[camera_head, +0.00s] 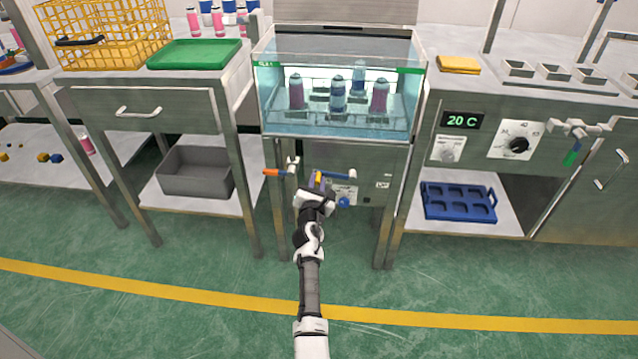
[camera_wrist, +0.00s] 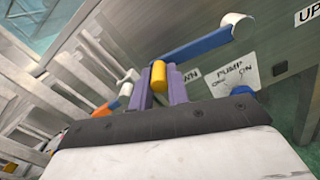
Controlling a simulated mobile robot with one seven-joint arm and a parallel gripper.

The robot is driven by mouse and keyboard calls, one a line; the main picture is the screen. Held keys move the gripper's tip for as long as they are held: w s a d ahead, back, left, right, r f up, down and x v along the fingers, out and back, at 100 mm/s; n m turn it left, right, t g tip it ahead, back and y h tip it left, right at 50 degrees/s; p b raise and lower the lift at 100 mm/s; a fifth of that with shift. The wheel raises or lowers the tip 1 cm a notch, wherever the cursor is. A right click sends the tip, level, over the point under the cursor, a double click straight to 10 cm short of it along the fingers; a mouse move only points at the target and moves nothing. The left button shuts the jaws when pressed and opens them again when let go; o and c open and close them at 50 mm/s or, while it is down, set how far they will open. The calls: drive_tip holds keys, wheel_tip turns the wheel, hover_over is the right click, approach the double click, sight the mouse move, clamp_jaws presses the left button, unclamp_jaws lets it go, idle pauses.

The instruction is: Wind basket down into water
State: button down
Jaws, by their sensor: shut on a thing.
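The glass water tank (camera_head: 262,92) stands in the middle. Inside it a basket, hard to make out through the glass, holds several upright pink and blue cans (camera_head: 338,96). How deep they sit in the water is hard to tell. On the steel front below is a crank with a blue arm (camera_head: 336,175), a white hub (camera_head: 352,174) and a yellow grip (camera_wrist: 158,76). My gripper (camera_head: 318,182) is shut on the yellow grip, at the arm's left end. In the wrist view the purple fingers (camera_wrist: 162,86) flank the grip and the blue arm (camera_wrist: 200,43) runs up right.
An orange-handled lever (camera_head: 275,172) is left of the crank; a blue knob (camera_head: 343,202) beside a pump label is below it. The right panel has a 20 C display (camera_head: 462,121) and a dial (camera_head: 517,145). A yellow wire crate (camera_head: 105,35) and green tray (camera_head: 195,54) are left.

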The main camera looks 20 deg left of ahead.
drive_tip(key=shift+f+n+b, duration=0.35)
drive_tip(key=shift+f+n, duration=0.35)
drive_tip(key=shift+f, duration=0.05)
drive_tip(key=c, duration=1.4)
unclamp_jaws()
drive_tip(key=shift+o, duration=0.2)
